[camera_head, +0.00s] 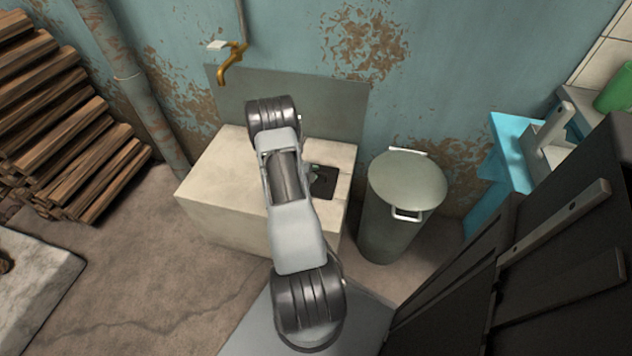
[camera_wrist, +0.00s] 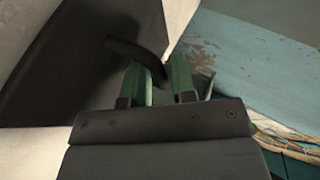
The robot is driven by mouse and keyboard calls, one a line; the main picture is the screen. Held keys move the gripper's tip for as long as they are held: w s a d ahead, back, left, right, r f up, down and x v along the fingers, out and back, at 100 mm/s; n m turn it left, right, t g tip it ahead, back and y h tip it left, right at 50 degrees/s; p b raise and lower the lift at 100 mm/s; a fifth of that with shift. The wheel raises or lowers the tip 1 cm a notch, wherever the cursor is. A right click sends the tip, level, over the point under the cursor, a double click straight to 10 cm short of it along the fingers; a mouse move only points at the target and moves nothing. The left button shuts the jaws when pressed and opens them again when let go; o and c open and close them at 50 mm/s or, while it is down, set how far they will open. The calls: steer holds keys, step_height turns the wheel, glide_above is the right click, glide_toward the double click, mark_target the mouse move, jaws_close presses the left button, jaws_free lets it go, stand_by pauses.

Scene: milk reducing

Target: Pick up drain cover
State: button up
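The drain cover (camera_wrist: 62,60) is a dark flat plate with a curved dark handle, at the left of the wrist view. In the head view the drain cover (camera_head: 325,183) shows as a small dark square on the pale stone basin, partly hidden by my arm. My gripper (camera_wrist: 155,68) has green fingers that stand apart, with the end of the handle between their tips. I cannot tell whether both fingers touch the handle. In the head view the gripper is mostly hidden behind my arm.
A brass tap (camera_head: 230,65) is on the wall above the basin (camera_head: 222,190). A lidded grey-green bin (camera_head: 405,185) stands close to the basin's right. Stacked firewood (camera_head: 60,110) is at the left. A dark cabinet (camera_head: 560,240) is at the right.

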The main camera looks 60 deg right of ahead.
steer(key=shift+s+d+f, duration=0.1)
steer(key=shift+d+f, duration=0.15)
steer(key=shift+d, duration=0.15)
steer(key=shift+c, duration=0.4)
jaws_close()
steer(key=shift+r, duration=0.15)
